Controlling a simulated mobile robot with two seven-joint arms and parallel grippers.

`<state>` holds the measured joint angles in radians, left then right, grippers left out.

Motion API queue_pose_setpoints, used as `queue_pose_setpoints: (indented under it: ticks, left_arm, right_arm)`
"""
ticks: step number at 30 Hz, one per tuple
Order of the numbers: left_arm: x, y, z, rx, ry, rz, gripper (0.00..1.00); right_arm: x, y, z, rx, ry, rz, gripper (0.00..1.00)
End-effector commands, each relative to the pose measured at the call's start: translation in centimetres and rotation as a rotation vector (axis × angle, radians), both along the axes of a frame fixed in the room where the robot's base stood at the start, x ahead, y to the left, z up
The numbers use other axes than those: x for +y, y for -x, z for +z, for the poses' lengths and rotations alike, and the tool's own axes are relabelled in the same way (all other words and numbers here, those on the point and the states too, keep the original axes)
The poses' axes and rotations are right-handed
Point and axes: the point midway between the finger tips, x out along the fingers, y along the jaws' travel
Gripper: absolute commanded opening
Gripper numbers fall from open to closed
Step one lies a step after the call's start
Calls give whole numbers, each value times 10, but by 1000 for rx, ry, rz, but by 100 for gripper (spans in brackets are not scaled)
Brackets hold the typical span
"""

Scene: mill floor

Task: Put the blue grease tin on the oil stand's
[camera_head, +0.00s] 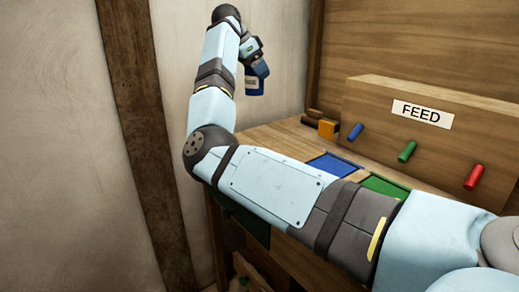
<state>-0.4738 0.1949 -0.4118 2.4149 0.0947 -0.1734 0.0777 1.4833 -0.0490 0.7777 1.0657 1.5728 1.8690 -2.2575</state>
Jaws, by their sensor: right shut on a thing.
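My right arm reaches across the picture from the lower right, and its gripper (257,70) is at the upper middle. It is shut on the blue grease tin (252,91), a small dark blue thing with a pale patch. The tin hangs in the air in front of the pale wall, left of and above the wooden bench (285,133). No label marks any part as the oil stand, so I cannot tell which it is. My left gripper is not in view.
A wooden box marked FEED (421,113) has a blue peg (355,132), a green peg (407,151) and a red peg (473,177). A blue square (334,165) and a green square (385,187) lie on the bench. An orange block (327,128) sits at its back.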

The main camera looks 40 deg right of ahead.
Motion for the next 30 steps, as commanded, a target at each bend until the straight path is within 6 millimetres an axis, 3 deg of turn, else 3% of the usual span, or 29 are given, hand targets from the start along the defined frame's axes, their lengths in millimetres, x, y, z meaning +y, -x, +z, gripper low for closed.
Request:
queue_pose_setpoints:
  ticks: [5, 15, 18, 26, 30]
  left_arm:
    - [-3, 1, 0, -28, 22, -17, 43]
    - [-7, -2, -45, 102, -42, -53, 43]
    - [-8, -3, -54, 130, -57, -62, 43]
    - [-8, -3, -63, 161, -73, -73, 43]
    - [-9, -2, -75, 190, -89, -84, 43]
  right_arm:
    - [-1, 1, -38, 3, 1, -3, 30]
    - [-1, 1, -128, 1, 1, -2, 30]
    - [-1, 1, -145, 2, 0, -2, 30]
    - [-1, 0, -164, 1, 1, -1, 30]
    - [-1, 1, -186, 2, 1, -2, 30]
